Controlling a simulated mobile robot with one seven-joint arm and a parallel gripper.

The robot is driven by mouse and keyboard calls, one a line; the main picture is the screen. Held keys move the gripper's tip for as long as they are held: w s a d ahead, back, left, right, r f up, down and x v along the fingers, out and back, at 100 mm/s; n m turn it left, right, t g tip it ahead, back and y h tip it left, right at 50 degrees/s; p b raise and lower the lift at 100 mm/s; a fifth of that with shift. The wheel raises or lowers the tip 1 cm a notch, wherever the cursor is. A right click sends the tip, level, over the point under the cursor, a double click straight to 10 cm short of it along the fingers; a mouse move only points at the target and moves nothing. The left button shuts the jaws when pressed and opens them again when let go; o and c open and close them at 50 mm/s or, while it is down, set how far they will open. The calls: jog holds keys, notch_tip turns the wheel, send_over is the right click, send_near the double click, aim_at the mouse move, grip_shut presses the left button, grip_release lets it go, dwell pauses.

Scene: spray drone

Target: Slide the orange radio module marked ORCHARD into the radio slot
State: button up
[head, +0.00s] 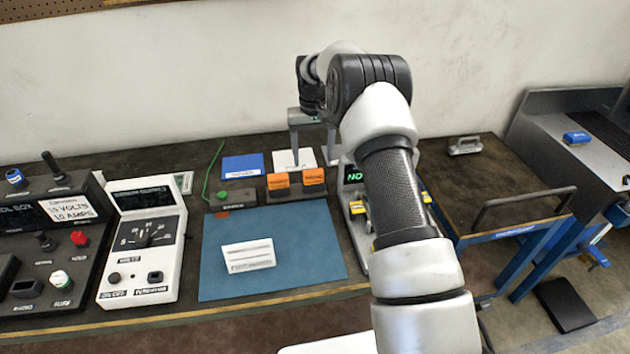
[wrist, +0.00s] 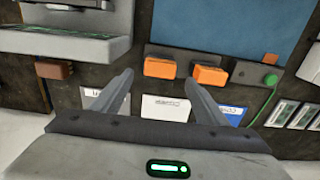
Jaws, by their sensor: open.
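Two orange modules sit side by side on a dark holder, the left one (head: 278,182) and the right one (head: 313,178). In the wrist view they are the left module (wrist: 160,67) and the right module (wrist: 210,76). Their markings are too small to read, so I cannot tell which says ORCHARD. My gripper (head: 313,150) is open and empty, above and behind the modules, over a white card (head: 292,160). In the wrist view its fingers (wrist: 160,85) point toward the modules, apart from them.
A unit with a green-lit display (head: 354,174) stands right of the blue mat (head: 215,260), partly behind my arm. A white tent card (head: 248,255) stands on the mat. A green wire (head: 208,175) rises from a dark box (head: 231,198). A white meter (head: 143,243) stands left.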

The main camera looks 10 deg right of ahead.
aim_at(313, 172)
notch_tip(313, 172, down, 7)
jog(key=b, duration=0.3)
jog(key=shift+f+b, duration=0.2)
jog(key=shift+b, duration=0.1)
jog(key=shift+c, duration=0.4)
dwell(0.5)
jog(key=c, duration=1.3)
jog(key=shift+r+p, duration=1.65)
jog(key=shift+r, duration=1.45)
jog(key=shift+c, duration=0.2)
jog(key=shift+s+f, duration=0.1)
